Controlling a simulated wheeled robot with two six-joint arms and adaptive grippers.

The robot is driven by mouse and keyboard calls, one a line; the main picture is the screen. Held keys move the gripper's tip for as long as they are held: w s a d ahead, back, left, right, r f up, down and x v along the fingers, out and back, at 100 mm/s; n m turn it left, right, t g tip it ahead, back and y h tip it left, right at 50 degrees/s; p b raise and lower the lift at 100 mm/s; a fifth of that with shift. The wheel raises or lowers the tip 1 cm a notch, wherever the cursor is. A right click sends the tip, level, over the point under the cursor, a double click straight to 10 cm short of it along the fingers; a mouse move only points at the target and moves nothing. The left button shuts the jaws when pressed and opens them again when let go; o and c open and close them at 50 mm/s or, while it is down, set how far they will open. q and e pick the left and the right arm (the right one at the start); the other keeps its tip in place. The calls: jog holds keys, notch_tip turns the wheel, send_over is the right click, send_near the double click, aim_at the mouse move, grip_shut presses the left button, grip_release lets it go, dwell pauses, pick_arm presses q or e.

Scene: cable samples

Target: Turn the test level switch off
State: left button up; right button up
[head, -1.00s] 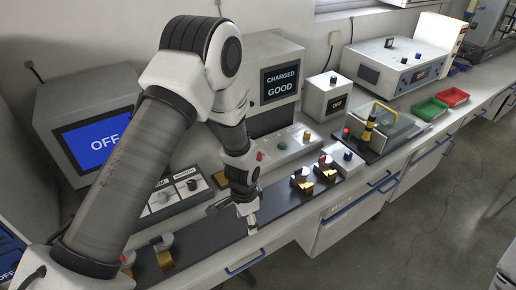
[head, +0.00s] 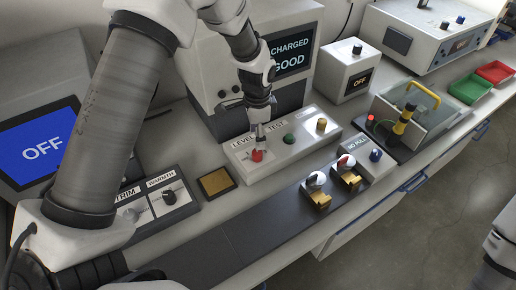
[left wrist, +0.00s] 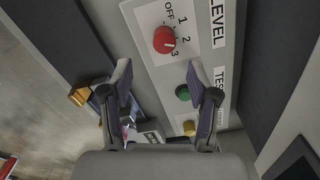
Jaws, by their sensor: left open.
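The red level knob (head: 257,155) sits on the pale LEVEL/TEST panel (head: 283,170) in the head view. In the left wrist view the red knob (left wrist: 164,40) has OFF, 1, 2 and 3 printed around it. Its pale mark points toward the 2 and 3 side; the exact number is hard to tell. My left gripper (head: 261,135) is just above the knob, pointing down. In the left wrist view its open fingers (left wrist: 158,74) have nothing between them, and the knob lies beyond the tips. My right gripper is out of view.
A green button (head: 288,139) and a yellow knob (head: 321,125) share the panel. The charger (head: 222,70) with the CHARGED GOOD screen stands behind. The trim box (head: 150,207) is at left. Brass-based parts (head: 318,198) stand on the dark strip in front.

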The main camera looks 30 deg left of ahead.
aim_at(257, 152)
pick_arm(q)
jog(key=shift+w+f, duration=0.1)
jog(key=shift+f, duration=0.45)
jog(key=f, duration=0.5)
jog(key=f+p, duration=0.1)
jog(key=f, duration=0.1)
jog(key=shift+w+a+f, duration=0.25)
jog(key=shift+f, duration=0.15)
jog(key=shift+s, duration=0.1)
grip_shut()
